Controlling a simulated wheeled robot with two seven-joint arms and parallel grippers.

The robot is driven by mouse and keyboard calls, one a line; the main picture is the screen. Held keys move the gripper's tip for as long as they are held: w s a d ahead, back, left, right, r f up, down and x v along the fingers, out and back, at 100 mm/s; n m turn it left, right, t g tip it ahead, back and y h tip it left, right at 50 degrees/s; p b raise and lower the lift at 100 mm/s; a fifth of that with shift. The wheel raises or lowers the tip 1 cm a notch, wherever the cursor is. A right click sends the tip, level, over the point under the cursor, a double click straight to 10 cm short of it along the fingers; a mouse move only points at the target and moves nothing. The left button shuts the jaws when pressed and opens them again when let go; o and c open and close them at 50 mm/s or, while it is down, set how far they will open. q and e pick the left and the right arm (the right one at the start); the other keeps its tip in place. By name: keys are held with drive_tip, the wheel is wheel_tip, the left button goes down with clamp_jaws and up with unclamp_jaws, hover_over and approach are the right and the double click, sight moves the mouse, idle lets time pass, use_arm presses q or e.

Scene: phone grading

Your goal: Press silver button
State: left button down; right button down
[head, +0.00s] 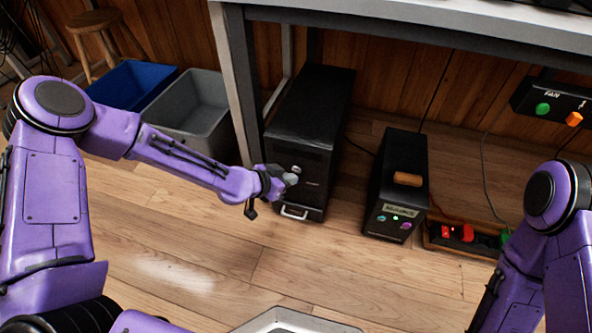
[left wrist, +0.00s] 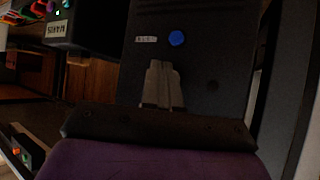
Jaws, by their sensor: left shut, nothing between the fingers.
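A black computer tower (head: 310,105) stands on the floor under the table, with a silver handle (head: 294,212) low on its front. My left gripper (head: 289,179) is shut and empty in front of the tower's front face. In the left wrist view, its closed grey fingers (left wrist: 161,86) point at that dark face. A blue six-sided button (left wrist: 176,38) and a small white label (left wrist: 146,39) show just beyond the fingertips. I cannot make out a clearly silver button, nor tell whether the fingertips touch the face. My right gripper is out of view.
A smaller black box (head: 398,185) with coloured buttons stands right of the tower. A low tray (head: 470,251) with red items lies beside it. A grey bin (head: 190,108) and a blue bin (head: 132,84) stand left, beyond a table leg (head: 236,85).

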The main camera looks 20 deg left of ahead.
use_arm(q)
drive_tip(key=shift+w, duration=0.3)
drive_tip(key=shift+w, duration=0.45)
idle(0.5)
drive_tip(key=shift+s, duration=0.1)
drive_tip(key=shift+s+p, duration=0.35)
drive_tip(key=shift+s, duration=0.45)
drive_tip(key=s+p, duration=0.1)
drive_tip(key=s, duration=0.4)
drive_tip(key=shift+a+p, duration=0.1)
drive_tip(key=shift+p, duration=0.2)
idle(0.5)
